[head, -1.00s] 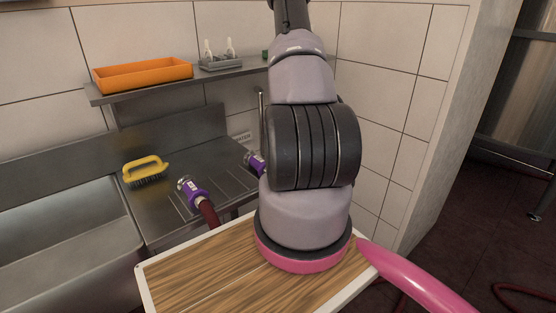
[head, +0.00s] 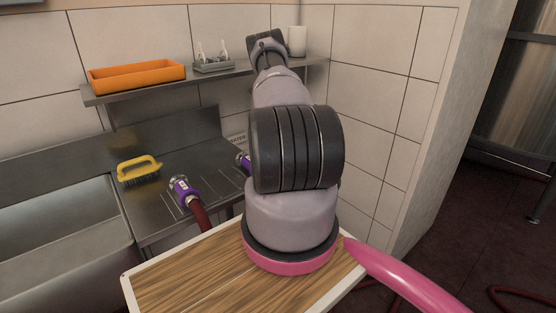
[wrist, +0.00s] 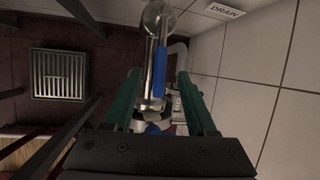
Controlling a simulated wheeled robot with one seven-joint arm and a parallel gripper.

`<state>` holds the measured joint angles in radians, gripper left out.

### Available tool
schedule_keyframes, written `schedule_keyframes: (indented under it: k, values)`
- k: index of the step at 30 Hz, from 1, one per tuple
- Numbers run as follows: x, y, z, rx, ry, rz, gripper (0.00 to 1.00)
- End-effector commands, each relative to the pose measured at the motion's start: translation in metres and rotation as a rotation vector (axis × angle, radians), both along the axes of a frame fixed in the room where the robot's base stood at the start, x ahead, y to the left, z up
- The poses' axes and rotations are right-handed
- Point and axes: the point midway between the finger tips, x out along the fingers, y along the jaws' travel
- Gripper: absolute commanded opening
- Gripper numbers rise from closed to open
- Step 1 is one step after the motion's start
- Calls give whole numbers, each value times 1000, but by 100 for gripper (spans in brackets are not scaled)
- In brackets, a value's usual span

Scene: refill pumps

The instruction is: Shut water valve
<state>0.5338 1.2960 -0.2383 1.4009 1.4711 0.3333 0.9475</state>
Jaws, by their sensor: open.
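In the wrist view, a valve with a long blue lever (wrist: 160,72) sits on a metal pipe. The lever lies lengthwise in the picture, between the two green fingers of my gripper (wrist: 160,78). The gripper is open, with a finger on either side; I cannot tell whether either one touches the valve. A sign reading "DRAIN" (wrist: 229,12) is on the wall above right of it. My arm hides the gripper and the valve there.
A steel counter (head: 150,220) holds purple hose couplings (head: 184,190) and a yellow brush (head: 139,168). A shelf (head: 120,97) above carries an orange tray (head: 137,75) and a white cup (head: 297,41). The wrist view shows a floor grate (wrist: 60,73) and tiled wall close on the right.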

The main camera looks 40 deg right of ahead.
Motion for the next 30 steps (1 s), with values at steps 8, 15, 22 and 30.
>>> schedule_keyframes:
  k: [8,15,22,30]
  values:
    - [6,-2,-12,0,-1,1,57]
    - [6,-2,-12,0,-1,0,34]
    - [6,-2,-12,1,-1,1,0]
    - [5,-2,-12,1,-1,1,0]
